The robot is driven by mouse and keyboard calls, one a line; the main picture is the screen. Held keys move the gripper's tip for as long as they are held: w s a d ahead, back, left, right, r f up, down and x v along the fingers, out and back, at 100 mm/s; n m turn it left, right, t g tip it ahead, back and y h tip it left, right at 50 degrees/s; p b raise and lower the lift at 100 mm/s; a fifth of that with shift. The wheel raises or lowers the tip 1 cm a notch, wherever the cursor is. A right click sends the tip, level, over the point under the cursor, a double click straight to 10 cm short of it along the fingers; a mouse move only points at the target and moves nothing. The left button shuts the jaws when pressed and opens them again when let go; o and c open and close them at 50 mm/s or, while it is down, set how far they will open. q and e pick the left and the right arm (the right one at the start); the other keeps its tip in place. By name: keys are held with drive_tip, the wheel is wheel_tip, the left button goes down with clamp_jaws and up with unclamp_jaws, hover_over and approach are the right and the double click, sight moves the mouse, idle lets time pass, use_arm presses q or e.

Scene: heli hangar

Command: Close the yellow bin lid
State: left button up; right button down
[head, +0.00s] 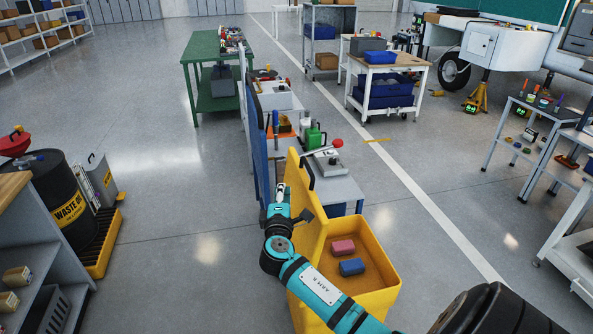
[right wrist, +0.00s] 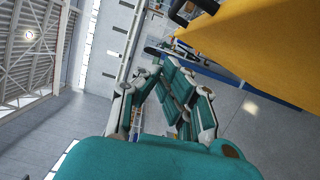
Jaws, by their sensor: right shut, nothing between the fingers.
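The yellow bin (head: 376,284) stands on the floor in the lower middle of the head view. A pink block (head: 342,247) and a blue block (head: 351,267) lie inside. Its yellow lid (head: 309,232) stands raised, roughly upright, along the bin's left side, with a black handle near its top. My right gripper (head: 281,190) is at the lid's left, outer side, with its arm reaching across the bin. In the right wrist view the fingers (right wrist: 160,70) are shut and empty, and the lid (right wrist: 268,40) fills the upper right. I cannot tell whether they touch. My left gripper is out of view.
A blue panel (head: 258,145) and a grey bench (head: 337,188) with tools stand just behind the bin. A black waste oil drum (head: 62,205) is at the left. Open floor (head: 180,240) lies between the drum and bin. A small table (head: 520,115) is at the right.

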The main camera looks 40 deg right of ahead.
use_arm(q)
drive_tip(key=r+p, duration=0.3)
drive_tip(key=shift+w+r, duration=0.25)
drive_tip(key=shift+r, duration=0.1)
use_arm(e)
drive_tip(key=w+d, duration=0.3)
drive_tip(key=d, duration=0.5)
drive_tip(key=shift+w+d+r, duration=0.15)
drive_tip(key=shift+w+d, duration=0.15)
drive_tip(key=shift+d, duration=0.1)
